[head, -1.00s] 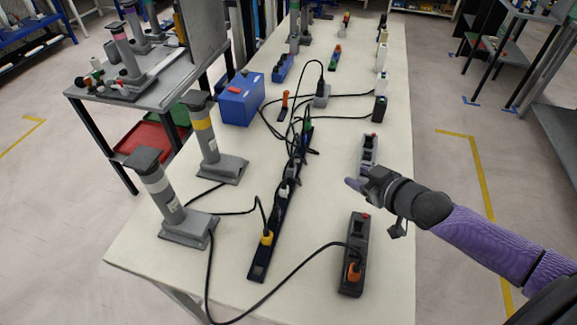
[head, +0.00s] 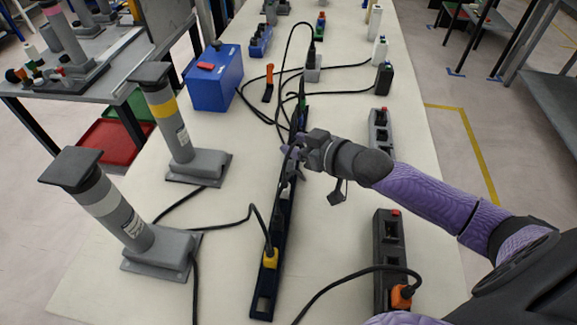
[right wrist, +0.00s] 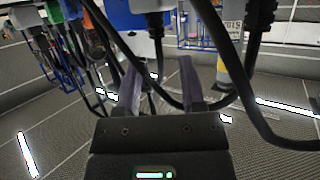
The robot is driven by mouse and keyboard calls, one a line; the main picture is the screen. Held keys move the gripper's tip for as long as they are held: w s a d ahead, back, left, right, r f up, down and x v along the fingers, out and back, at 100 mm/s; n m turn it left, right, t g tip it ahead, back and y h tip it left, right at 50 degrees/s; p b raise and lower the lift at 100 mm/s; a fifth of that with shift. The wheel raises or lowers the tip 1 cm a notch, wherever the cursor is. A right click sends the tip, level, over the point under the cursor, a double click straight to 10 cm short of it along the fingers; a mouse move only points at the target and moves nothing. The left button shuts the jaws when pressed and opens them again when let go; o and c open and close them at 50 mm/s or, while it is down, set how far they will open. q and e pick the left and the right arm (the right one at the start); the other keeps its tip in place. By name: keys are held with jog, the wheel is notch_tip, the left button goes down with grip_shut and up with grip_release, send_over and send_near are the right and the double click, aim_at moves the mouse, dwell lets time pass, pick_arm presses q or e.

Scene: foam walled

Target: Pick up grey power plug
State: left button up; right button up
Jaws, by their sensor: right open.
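A long black power strip (head: 265,295) runs along the table, with several plugs in it. A grey plug (right wrist: 150,5) shows at the top of the right wrist view, partly cut off by the edge, with a black cable hanging from it. In the head view my right gripper (head: 292,150) is over the middle of the strip and hides part of it. Its purple fingers (right wrist: 161,82) are apart in the right wrist view, with a black cable looping across between or behind them. I cannot tell whether they touch it. My left gripper is not in view.
A yellow plug (head: 270,258) sits in the strip's near end. A second strip (head: 388,240) with an orange plug (head: 401,296) lies to the right. Two grey posts (head: 120,215) and a blue box (head: 214,80) stand on the left. Cables cross the table (head: 230,280).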

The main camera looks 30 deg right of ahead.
jog(key=w+f+b, duration=0.1)
jog(key=w+a+f, duration=0.1)
jog(key=w, duration=0.1)
jog(key=shift+f+b, duration=0.15)
jog(key=shift+b, duration=0.25)
jog(key=shift+w+a, duration=0.15)
jog(key=shift+w, duration=0.15)
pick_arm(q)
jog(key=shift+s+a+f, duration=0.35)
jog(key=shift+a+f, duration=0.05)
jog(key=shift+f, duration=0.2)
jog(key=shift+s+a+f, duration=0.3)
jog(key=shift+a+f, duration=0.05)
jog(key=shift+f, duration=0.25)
pick_arm(e)
jog(key=c, duration=0.6)
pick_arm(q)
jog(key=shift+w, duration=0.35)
pick_arm(e)
grip_shut()
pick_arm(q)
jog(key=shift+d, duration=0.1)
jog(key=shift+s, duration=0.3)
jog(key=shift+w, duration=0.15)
